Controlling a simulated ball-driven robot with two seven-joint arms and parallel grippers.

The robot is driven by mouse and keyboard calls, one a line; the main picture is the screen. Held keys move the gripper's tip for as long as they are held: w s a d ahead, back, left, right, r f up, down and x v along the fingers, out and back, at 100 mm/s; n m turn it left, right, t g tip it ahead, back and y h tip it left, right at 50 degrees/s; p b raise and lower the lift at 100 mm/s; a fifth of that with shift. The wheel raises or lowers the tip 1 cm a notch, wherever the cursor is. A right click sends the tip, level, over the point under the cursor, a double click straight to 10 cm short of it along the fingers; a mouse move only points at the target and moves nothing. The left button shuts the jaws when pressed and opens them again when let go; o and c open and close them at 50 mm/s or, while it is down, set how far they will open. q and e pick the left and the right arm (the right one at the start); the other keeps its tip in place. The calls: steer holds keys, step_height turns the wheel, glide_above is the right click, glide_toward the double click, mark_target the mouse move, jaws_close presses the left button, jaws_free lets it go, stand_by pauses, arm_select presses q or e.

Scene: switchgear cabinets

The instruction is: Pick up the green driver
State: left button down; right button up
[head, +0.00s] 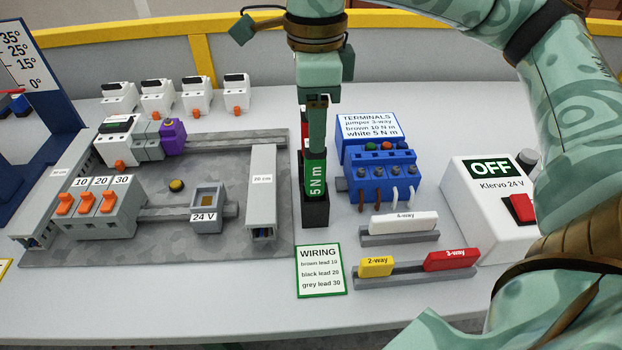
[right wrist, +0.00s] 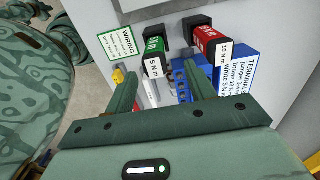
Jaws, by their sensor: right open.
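The green driver (head: 315,178), marked 5 N m, stands upright in a black holder (head: 315,213) in the middle of the table. In the right wrist view the green driver (right wrist: 153,46) shows just beyond the fingertips, roughly between their lines. My right gripper (head: 317,125) is above the driver in the head view, pointing down, and its finger overlaps the driver's top there. In the right wrist view my right gripper (right wrist: 160,70) is open with nothing between its fingers. I cannot tell whether a finger touches the driver. My left gripper is not in view.
A red driver (right wrist: 203,40), marked 10 N m, stands close beside the green one, mostly hidden in the head view. A blue terminal block (head: 380,180) is close on the right, a wiring card (head: 320,270) in front, and a grey mounting plate (head: 277,200) on the left.

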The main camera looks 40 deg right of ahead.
mark_target(315, 160)
steer(key=shift+f, duration=0.85)
steer(key=shift+s+f+b, duration=0.1)
steer(key=shift+f+b, duration=0.2)
steer(key=shift+f, duration=0.1)
steer(key=f+b, duration=0.1)
steer(key=f, duration=0.1)
steer(key=f+b, duration=0.1)
steer(key=f, duration=0.2)
steer(key=shift+s+a, duration=0.15)
steer(key=shift+s, duration=0.05)
steer(key=shift+r, duration=0.15)
steer(key=shift+c, duration=0.6)
jaws_close()
